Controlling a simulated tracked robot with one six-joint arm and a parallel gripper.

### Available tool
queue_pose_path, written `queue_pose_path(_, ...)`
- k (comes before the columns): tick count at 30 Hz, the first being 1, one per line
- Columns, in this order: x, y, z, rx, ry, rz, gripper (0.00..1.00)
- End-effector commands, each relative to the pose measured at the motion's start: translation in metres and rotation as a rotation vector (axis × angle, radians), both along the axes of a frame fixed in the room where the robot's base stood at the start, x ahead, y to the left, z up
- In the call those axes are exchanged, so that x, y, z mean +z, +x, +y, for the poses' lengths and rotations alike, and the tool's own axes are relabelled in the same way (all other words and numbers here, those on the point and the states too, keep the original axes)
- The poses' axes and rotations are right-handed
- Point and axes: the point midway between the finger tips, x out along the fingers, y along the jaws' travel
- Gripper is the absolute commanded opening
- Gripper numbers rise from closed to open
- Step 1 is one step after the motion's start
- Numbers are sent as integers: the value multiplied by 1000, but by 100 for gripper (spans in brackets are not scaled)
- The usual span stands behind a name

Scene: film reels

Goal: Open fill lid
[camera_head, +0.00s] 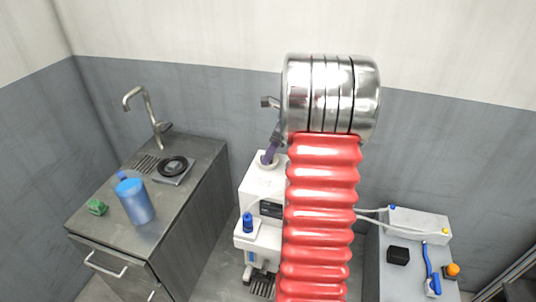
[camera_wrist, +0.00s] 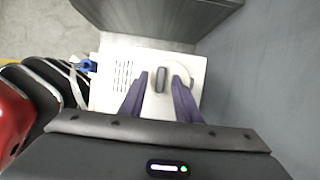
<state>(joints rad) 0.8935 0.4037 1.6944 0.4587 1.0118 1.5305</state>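The white machine (camera_head: 253,185) stands behind my red arm, which hides its right side. On its top is a round, pale lid (camera_head: 263,164) with a dark upright handle, seen best in the wrist view (camera_wrist: 161,80). The lid looks shut, lying flat on the white top (camera_wrist: 111,86). My gripper (camera_head: 270,156) points down over the lid. In the wrist view its purple fingers (camera_wrist: 160,76) are apart, one on each side of the handle, with gaps visible. I cannot tell how far above the lid the fingertips are.
A grey counter (camera_head: 190,186) at the left carries a tap (camera_head: 150,112), a blue jug (camera_head: 134,200) and a green item (camera_head: 97,207). A blue-capped bottle (camera_head: 248,223) sits on the machine's front ledge. A white box (camera_head: 418,224) with tubes stands at the right. Walls are close behind.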

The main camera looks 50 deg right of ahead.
Motion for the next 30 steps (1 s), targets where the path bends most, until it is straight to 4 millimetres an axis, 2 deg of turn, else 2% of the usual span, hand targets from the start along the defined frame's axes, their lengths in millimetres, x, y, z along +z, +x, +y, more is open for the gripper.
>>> queue_pose_path(10, -3, 1, 0, 0, -1, 0, 29)
queue_pose_path(22, -3, 1, 0, 0, 0, 0, 1)
queue_pose_path(30, -3, 1, 1, 0, 1, 0, 0)
